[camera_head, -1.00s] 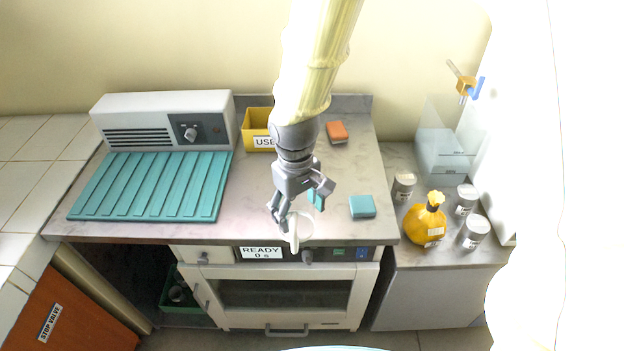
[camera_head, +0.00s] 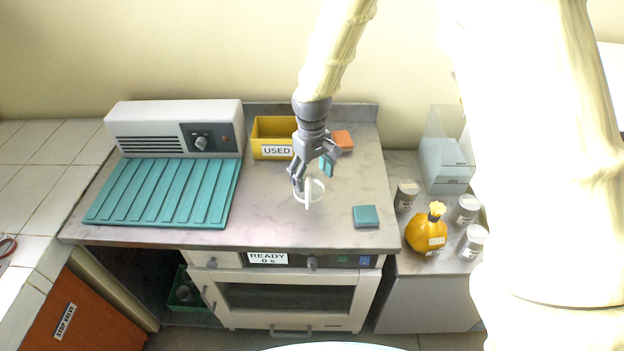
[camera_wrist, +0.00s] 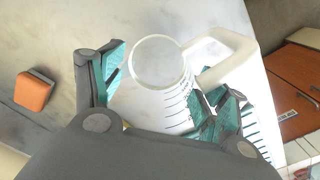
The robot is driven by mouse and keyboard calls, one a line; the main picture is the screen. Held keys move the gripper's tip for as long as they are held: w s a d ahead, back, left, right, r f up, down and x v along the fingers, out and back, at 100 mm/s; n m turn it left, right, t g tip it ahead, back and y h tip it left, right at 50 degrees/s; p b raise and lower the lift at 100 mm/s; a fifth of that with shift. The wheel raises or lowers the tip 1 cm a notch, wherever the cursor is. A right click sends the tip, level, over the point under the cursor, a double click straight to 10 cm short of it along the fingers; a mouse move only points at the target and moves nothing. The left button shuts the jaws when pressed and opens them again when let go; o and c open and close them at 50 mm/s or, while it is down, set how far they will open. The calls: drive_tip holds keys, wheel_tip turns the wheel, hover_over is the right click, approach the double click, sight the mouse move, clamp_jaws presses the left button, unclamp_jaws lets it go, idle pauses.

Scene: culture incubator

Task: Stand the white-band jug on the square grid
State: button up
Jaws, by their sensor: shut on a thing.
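A clear jug (camera_wrist: 158,62) with a white handle (camera_wrist: 228,58) and graduation marks is between my gripper's teal-padded fingers in the wrist view. My gripper (camera_wrist: 160,98) is shut on it. In the head view the jug (camera_head: 318,188) hangs from my gripper (camera_head: 312,176) over the middle of the grey worktop, its handle toward the front. I cannot tell how high it is above the worktop. A white band on it cannot be made out. No square grid can be made out; a teal ribbed mat (camera_head: 160,195) lies at left.
A yellow USED bin (camera_head: 272,128) and an orange block (camera_head: 343,140) stand behind my gripper; a teal block (camera_head: 366,216) lies to its right. A yellow bottle (camera_head: 427,232) and several grey canisters (camera_head: 406,195) stand on the lower right bench. The worktop's front middle is clear.

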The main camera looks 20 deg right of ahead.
drive_tip(key=shift+s+f+p, duration=0.1)
drive_tip(key=shift+f+p, duration=0.25)
drive_tip(key=shift+f, duration=0.15)
drive_tip(key=shift+f+p, duration=0.45)
drive_tip(key=shift+f, duration=0.75)
drive_tip(key=shift+f, duration=0.1)
drive_tip(key=o, duration=1.5)
